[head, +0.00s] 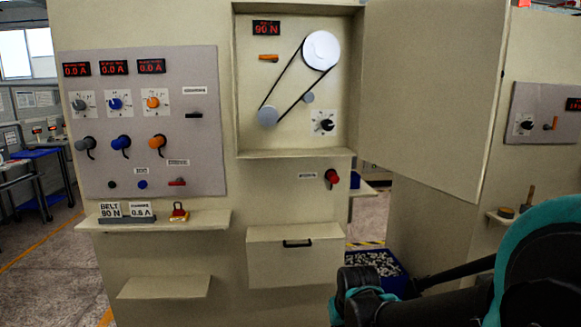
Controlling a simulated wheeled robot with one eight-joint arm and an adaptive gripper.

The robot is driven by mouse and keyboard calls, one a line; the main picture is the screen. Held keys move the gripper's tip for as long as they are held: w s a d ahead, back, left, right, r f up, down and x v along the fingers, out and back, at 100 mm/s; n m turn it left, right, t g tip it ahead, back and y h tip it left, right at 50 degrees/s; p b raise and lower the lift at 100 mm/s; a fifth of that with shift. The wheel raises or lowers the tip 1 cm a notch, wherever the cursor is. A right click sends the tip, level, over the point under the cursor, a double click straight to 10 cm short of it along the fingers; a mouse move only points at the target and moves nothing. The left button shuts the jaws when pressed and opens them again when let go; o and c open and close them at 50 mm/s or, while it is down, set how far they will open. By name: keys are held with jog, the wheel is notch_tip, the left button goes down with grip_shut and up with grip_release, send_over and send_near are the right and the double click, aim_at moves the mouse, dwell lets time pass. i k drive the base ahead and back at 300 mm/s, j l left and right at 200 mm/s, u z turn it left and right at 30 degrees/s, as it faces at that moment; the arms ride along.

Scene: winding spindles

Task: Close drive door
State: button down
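The drive door (432,95) is a beige panel standing wide open, swung out to the right of the drive compartment. The drive compartment (262,95) is uncovered and shows a large white pulley (321,50), a smaller grey pulley (267,116) and a black belt running around them. A red display above reads 90 N. My gripper (350,300) is dark with teal parts at the lower right, below the door and apart from it. Its fingers are seen end-on and I cannot tell whether they are open or shut.
A grey control panel (140,170) with knobs and displays is on the left. A shelf (205,221) below it holds label cards and a red padlock (180,211). A closed drawer (295,265) sits under the compartment. A blue bin (395,282) stands behind my arm.

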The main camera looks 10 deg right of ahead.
aim_at(432, 71)
jog(key=i+l+z, duration=0.55)
jog(key=z, duration=0.25)
jog(key=i+l+z, duration=0.2)
jog(key=z, duration=0.15)
jog(key=i+l+z, duration=0.15)
jog(key=z, duration=0.2)
jog(key=i+l+u, duration=0.15)
jog(key=i+l, duration=0.2)
jog(key=i+l+u, duration=0.1)
jog(key=u, duration=0.35)
jog(key=l+u, duration=0.15)
jog(key=u, duration=0.3)
jog(key=i+l+u, duration=0.1)
jog(key=u, duration=0.35)
jog(key=i+l+u, duration=0.1)
jog(key=u, duration=0.4)
jog(key=l+u, duration=0.3)
jog(key=u, duration=0.2)
jog(key=i+l+u, duration=0.1)
jog(key=l+u, duration=0.15)
jog(key=u, duration=0.25)
